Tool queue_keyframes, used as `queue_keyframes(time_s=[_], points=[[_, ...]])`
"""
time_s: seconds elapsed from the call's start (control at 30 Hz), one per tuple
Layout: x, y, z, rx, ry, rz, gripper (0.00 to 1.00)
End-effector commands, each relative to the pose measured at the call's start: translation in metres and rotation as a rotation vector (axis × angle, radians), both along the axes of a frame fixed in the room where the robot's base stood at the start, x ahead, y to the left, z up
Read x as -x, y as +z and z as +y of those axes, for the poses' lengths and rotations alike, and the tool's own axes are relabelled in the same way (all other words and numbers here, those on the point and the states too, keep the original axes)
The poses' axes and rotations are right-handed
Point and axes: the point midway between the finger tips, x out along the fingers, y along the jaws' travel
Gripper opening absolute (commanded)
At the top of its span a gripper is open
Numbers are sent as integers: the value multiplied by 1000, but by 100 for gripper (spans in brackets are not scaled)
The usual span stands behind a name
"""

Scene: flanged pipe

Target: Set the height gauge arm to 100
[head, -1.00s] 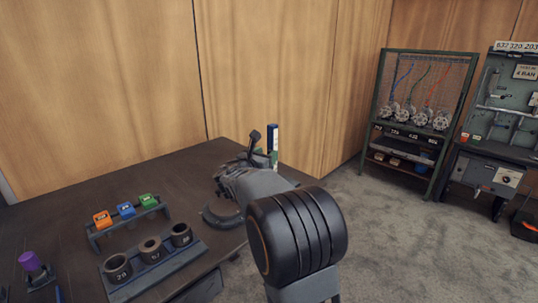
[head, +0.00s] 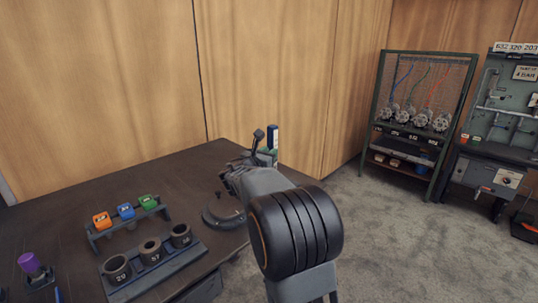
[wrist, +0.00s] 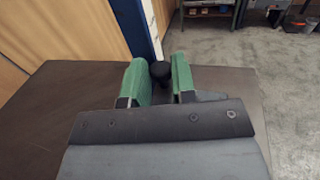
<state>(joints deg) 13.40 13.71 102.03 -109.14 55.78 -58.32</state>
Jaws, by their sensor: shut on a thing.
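The height gauge's blue and white post (head: 272,138) stands upright at the far right edge of the table, partly hidden by my arm. It also shows in the wrist view (wrist: 151,28). My gripper (wrist: 161,72) has green fingers shut on a black round knob (wrist: 160,70) close to the post. How the knob joins the gauge is hidden. In the head view my gripper (head: 265,156) is mostly hidden behind my own arm. The scale marks and the arm's height reading are too small to tell.
The dark table (head: 150,185) holds a curved grey piece (head: 223,218), a rack of orange, blue and green blocks (head: 127,222) and a tray of numbered rings (head: 150,265). A purple-topped piece (head: 30,263) is at left. A shelf rack (head: 415,125) stands at right beyond open floor.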

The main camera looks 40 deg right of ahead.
Motion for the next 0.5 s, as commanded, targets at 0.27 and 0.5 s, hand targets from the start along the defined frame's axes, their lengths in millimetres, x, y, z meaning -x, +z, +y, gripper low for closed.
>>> queue_keyframes(time_s=[0.27, 0.5], points=[[0, 0, 0, 0, 1, 0, 0], [0, 15, 0, 0, 1, -2, 0]])
